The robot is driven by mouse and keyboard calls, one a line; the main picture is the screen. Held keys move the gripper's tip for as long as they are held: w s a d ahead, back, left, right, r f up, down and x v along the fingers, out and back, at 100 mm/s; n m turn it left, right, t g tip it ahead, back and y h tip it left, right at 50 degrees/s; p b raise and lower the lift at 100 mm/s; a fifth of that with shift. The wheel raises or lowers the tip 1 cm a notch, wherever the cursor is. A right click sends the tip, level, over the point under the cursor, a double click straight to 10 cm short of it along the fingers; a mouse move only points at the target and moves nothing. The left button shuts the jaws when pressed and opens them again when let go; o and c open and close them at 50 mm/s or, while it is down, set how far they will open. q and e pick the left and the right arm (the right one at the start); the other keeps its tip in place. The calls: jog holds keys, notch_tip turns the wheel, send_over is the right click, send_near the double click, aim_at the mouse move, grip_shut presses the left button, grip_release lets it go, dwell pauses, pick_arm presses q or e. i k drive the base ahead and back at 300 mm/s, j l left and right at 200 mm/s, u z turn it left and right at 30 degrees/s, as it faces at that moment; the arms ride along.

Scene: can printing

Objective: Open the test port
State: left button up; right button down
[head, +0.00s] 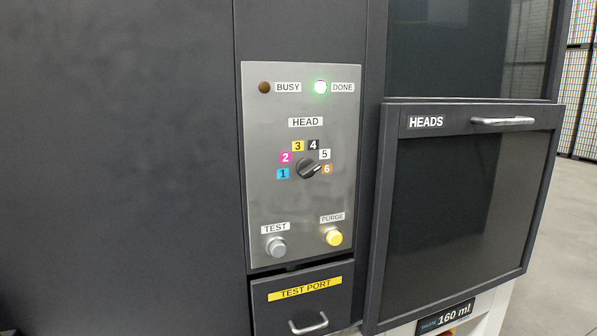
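The test port (277,309) is a dark drawer-like panel under the control panel, with a yellow "TEST PORT" label (304,288) and a silver bar handle (308,324) near the bottom edge of the head view. A thin dark gap shows along its top. Its lower part is cut off by the picture edge, and I cannot tell surely whether it sits fully in. Neither of my grippers is in view.
The grey control panel (262,206) has a lit green DONE lamp (320,87), an unlit BUSY lamp (264,87), a HEAD knob (308,169) pointing towards 6, a grey TEST button (276,247) and a yellow PURGE button (333,237). The HEADS door (384,215) stands at right.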

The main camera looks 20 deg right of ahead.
aim_at(316, 300)
jog(key=k+z, duration=0.2)
jog(key=z, duration=0.15)
jog(key=k+z, duration=0.2)
jog(key=z, duration=0.15)
jog(key=k+z, duration=0.2)
jog(key=z, duration=0.15)
